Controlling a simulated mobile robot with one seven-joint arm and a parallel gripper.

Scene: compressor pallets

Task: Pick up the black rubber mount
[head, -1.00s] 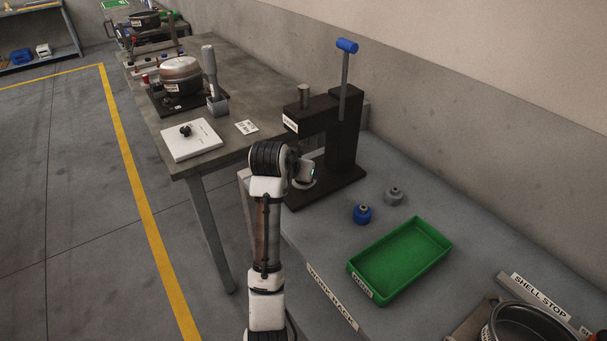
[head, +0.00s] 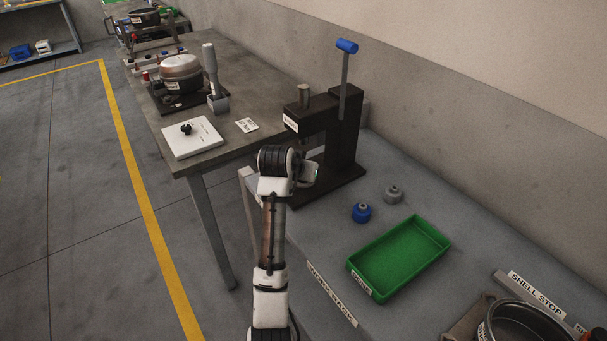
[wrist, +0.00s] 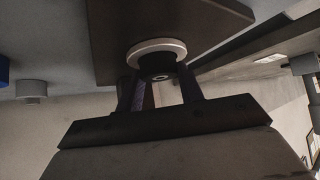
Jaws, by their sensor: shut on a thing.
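In the wrist view, my gripper (wrist: 160,84) is shut on a small black round piece with a hole in its end, the black rubber mount (wrist: 158,72). A pale ring (wrist: 152,50) shows right behind the mount, over a dark plate. I cannot tell whether mount and ring touch. In the head view, my gripper (head: 309,174) is at the front of the black lever press (head: 342,135), low over its base. The mount is hidden there by my wrist.
A blue mount (head: 361,213) and a grey mount (head: 393,195) stand on the bench behind a green tray (head: 399,259). The tray is empty. A white board (head: 192,142) with a small black knob lies on the farther table. The press frame is close beside my gripper.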

